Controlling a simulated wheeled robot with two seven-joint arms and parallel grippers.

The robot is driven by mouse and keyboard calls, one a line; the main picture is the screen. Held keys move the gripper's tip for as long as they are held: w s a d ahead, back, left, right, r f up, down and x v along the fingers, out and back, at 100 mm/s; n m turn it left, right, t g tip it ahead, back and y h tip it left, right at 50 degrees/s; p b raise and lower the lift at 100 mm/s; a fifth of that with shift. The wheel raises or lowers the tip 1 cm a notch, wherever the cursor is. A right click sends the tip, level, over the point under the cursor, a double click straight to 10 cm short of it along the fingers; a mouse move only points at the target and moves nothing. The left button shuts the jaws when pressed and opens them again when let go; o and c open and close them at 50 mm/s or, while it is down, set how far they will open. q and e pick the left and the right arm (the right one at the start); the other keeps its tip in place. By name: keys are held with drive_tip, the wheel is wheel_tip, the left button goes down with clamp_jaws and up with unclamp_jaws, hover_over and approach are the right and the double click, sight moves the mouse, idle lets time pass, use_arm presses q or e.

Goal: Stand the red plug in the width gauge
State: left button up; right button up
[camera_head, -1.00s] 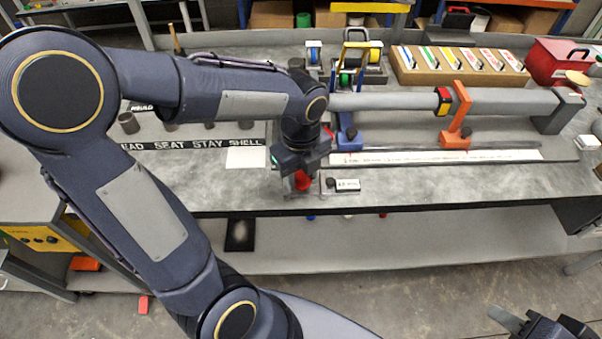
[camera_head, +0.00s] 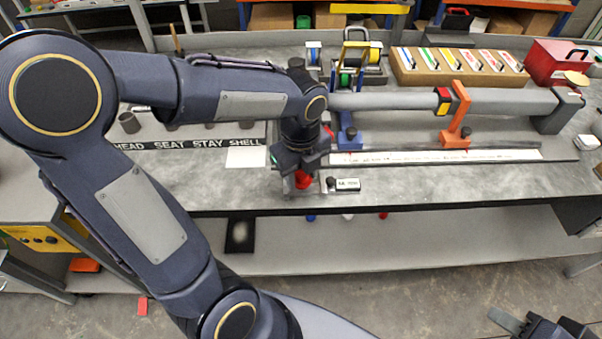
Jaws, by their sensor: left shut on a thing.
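The red plug (camera_head: 303,180) is upright near the front edge of the bench, below my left gripper (camera_head: 301,167). The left gripper points down and is shut on the plug's upper part. The plug's lower end is at the grey width gauge (camera_head: 318,188), which has a dark knob and a small white readout (camera_head: 347,184) on its right. I cannot tell whether the plug is fully seated between the gauge's faces. My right gripper (camera_head: 535,326) is partly in view at the bottom right corner, away from the bench and cut off by the frame edge.
A long grey tube (camera_head: 390,102) rests on blue and orange stands (camera_head: 456,125) behind the gauge. A ruler strip (camera_head: 440,156) lies before it. Bench space right of the gauge is clear.

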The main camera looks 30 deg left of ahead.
use_arm(q)
drive_tip(key=shift+s+f, duration=0.25)
drive_tip(key=shift+f, duration=0.35)
drive_tip(key=shift+s+f, duration=0.25)
drive_tip(key=shift+f, duration=0.3)
drive_tip(key=o, duration=1)
drive_tip(key=shift+w+d, duration=0.1)
drive_tip(key=shift+w, duration=0.1)
drive_tip(key=r, duration=0.3)
drive_tip(key=r+p, duration=0.1)
drive_tip(key=r, duration=0.6)
drive_tip(key=shift+w+d+r, duration=0.1)
drive_tip(key=shift+w, duration=0.3)
drive_tip(key=s+f+n+t+h, duration=0.1)
drive_tip(key=s+n, duration=0.3)
drive_tip(key=n, duration=0.4)
drive_tip(key=s+n+t+h, duration=0.1)
drive_tip(key=s+n, duration=0.3)
drive_tip(key=n, duration=0.5)
drive_tip(key=s+f+n+t+h, duration=0.1)
drive_tip(key=s+n+t, duration=0.2)
drive_tip(key=n, duration=0.5)
drive_tip(key=shift+s+d+f+h, duration=0.3)
drive_tip(key=shift+s+h, duration=0.1)
drive_tip(key=shift+s, duration=0.1)
